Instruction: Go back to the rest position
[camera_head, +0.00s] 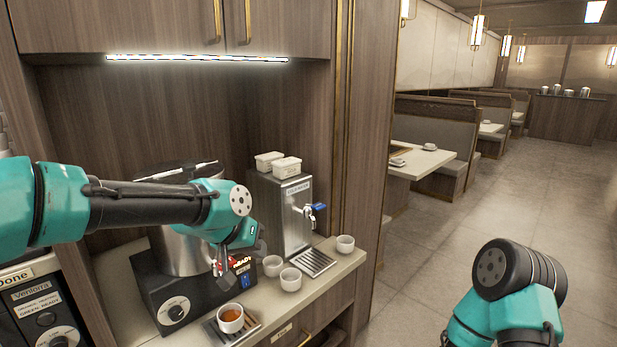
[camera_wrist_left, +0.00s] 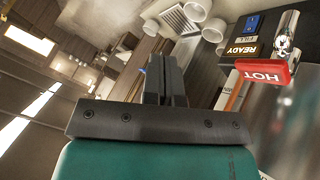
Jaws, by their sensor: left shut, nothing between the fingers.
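My left arm reaches in from the left in the head view, in front of the large metal urn (camera_head: 184,250). My left gripper (camera_head: 224,278) points down beside the urn's front, above the cup of brown liquid. In the left wrist view its two fingers (camera_wrist_left: 165,80) are pressed together with nothing between them. The urn's red HOT lever (camera_wrist_left: 263,73) is close by, apart from the fingers. A cup with brown liquid (camera_head: 230,318) stands on the drip tray (camera_head: 252,333) under the urn. My right arm shows only in part at the lower right; its gripper is out of view.
Empty white cups (camera_head: 291,279) and (camera_head: 272,265) stand on the counter (camera_head: 335,270), with another cup (camera_head: 345,243) at right. A steel dispenser (camera_head: 284,212) with a blue tap is behind them. Cabinets hang above. The aisle floor (camera_head: 450,230) is open.

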